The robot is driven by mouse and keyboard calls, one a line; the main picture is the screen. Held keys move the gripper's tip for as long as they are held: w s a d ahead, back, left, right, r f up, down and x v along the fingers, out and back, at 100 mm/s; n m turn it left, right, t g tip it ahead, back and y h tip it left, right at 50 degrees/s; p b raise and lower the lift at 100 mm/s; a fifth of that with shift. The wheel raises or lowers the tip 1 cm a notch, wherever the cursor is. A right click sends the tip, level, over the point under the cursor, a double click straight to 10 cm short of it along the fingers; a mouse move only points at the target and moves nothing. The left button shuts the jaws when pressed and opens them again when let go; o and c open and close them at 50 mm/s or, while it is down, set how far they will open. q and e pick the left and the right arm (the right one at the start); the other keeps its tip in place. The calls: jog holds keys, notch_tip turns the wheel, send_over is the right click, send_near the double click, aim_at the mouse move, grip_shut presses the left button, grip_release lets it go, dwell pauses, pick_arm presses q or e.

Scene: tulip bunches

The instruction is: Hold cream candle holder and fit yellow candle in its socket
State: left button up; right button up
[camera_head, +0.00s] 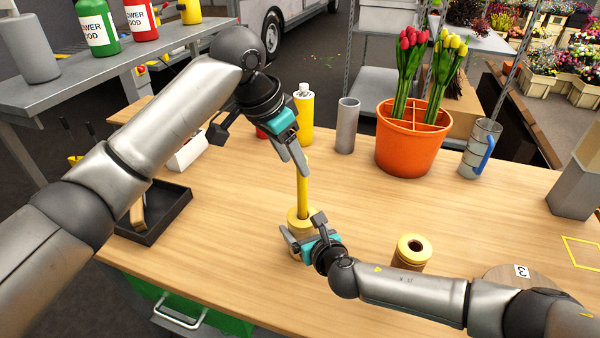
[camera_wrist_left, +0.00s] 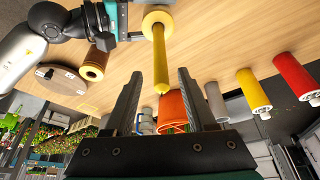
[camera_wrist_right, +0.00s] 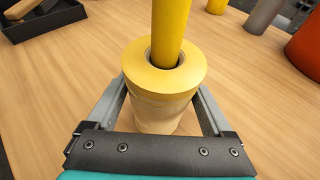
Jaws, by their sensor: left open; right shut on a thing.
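The yellow candle (camera_head: 303,190) stands upright with its lower end inside the socket of the cream candle holder (camera_head: 298,214), as the right wrist view shows with the candle (camera_wrist_right: 168,28) inside the ring-shaped top of the holder (camera_wrist_right: 138,76). My right gripper (camera_head: 299,240) is shut on the holder's body, a finger on each side. My left gripper (camera_head: 296,158) is open near the candle's upper end. In the left wrist view the candle (camera_wrist_left: 160,62) shows between the two spread fingers, not clasped. The socket's inside is hidden.
Another yellow-topped holder (camera_head: 411,250) stands to the right, near a round wooden board (camera_head: 500,274). An orange pot of tulips (camera_head: 408,145), a grey cylinder (camera_head: 347,125) and a yellow bottle (camera_head: 304,115) stand behind. A dark tray (camera_head: 165,225) is at left. The table's middle is clear.

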pick_arm(q)
jog(key=v, duration=0.5)
jog(key=shift+f, duration=0.1)
pick_arm(e)
jog(key=o, duration=1.4)
